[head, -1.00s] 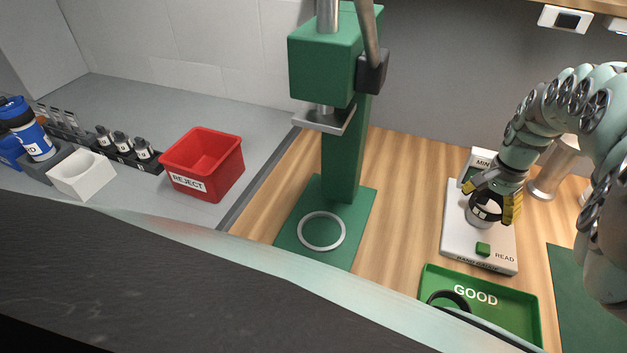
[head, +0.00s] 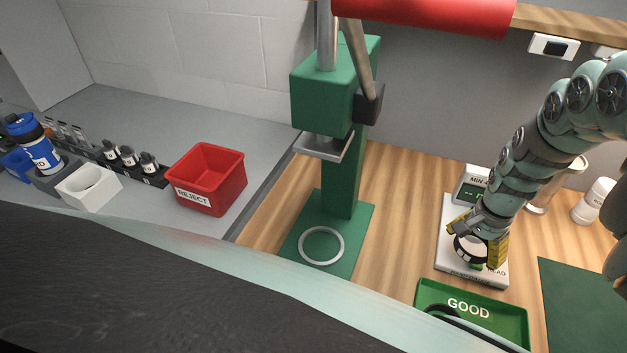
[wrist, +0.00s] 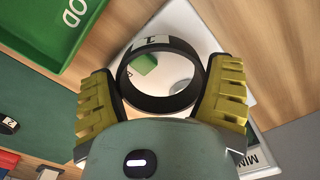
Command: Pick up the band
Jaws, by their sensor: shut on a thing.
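The band (wrist: 160,104) is a black ring with a white label marked with a dark character. My gripper (head: 474,247) is shut on it, with a yellow finger on each outer side, as the wrist view also shows (wrist: 160,82). In the head view the band (head: 466,251) is over the front part of the white band gauge (head: 447,240). It appears to be held above the gauge, off its round post. The green button (wrist: 144,64) shows through the ring.
The green GOOD tray (head: 500,335) lies in front of the gauge. A green press (head: 322,100) stands to the left, and the red REJECT bin (head: 207,180) is further left. A dark green mat (head: 575,300) is at the right. Another labelled black piece (wrist: 8,125) shows in the wrist view.

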